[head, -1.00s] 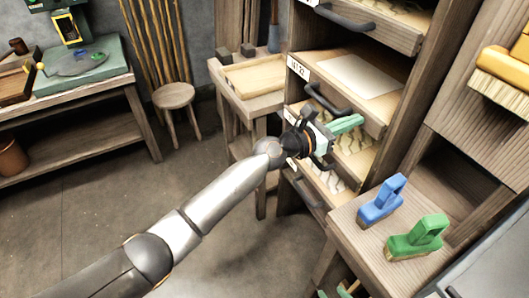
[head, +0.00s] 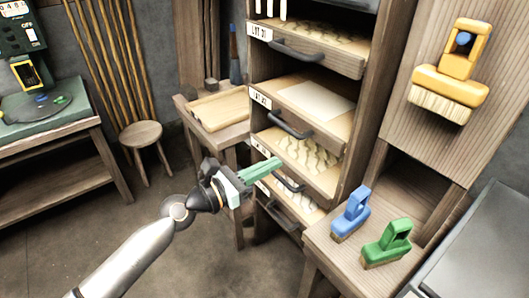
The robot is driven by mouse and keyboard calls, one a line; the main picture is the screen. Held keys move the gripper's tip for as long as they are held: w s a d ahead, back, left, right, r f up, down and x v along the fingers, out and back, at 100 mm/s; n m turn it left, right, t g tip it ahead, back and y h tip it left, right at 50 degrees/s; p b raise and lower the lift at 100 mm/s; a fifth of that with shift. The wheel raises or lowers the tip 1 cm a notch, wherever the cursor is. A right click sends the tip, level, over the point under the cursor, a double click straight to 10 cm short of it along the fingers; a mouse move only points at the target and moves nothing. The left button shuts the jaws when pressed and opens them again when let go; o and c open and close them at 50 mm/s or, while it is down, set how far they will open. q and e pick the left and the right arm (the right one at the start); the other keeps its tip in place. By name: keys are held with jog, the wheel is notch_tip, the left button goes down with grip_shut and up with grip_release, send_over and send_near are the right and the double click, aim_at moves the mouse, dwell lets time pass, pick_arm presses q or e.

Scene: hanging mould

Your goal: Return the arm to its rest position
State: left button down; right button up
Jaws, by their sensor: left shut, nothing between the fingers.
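My left arm comes in from the lower left of the head view. My left gripper (head: 262,171) has green fingers that are shut with nothing between them. It is in front of the drawer cabinet, overlapping the lower drawers in the picture; I cannot tell whether it touches a handle (head: 288,181). The drawer cabinet (head: 370,100) has several drawers pulled partly out, with pale wavy pieces on some and a flat white sheet (head: 316,101) on one. My right gripper is not in view.
A blue brush (head: 351,214) and a green brush (head: 387,244) stand on a wooden ledge (head: 336,262) at the right. A yellow brush (head: 450,80) hangs on a wooden panel. A stool (head: 141,134) and a workbench (head: 60,130) are at the left. Floor between them is clear.

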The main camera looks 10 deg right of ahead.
pick_arm(q)
jog(key=s+a+f+n+t+y+p, duration=0.1)
jog(key=s+a+f+n+t+y, duration=0.25)
jog(key=n, duration=0.65)
jog(key=s+a+f+n+t+y+p, duration=0.1)
jog(key=a+f+n+y, duration=0.25)
jog(key=a+n, duration=0.45)
jog(key=s+a+f+n+t+y+p, duration=0.25)
jog(key=f+n, duration=0.25)
jog(key=n, duration=0.8)
jog(key=s+a+f+n+g+y, duration=0.2)
jog(key=s+a+f+n+g, duration=0.1)
jog(key=s+a+f+n, duration=0.2)
jog(key=s+a+f+n+g+y+p, duration=0.1)
jog(key=s+a+f+n+g+y, duration=0.1)
jog(key=s+f+n, duration=0.6)
jog(key=s+a+n+g, duration=0.1)
jog(key=s+a+n, duration=0.1)
jog(key=s, duration=0.3)
jog(key=shift+a+f+g, duration=0.35)
jog(key=shift+g, duration=0.05)
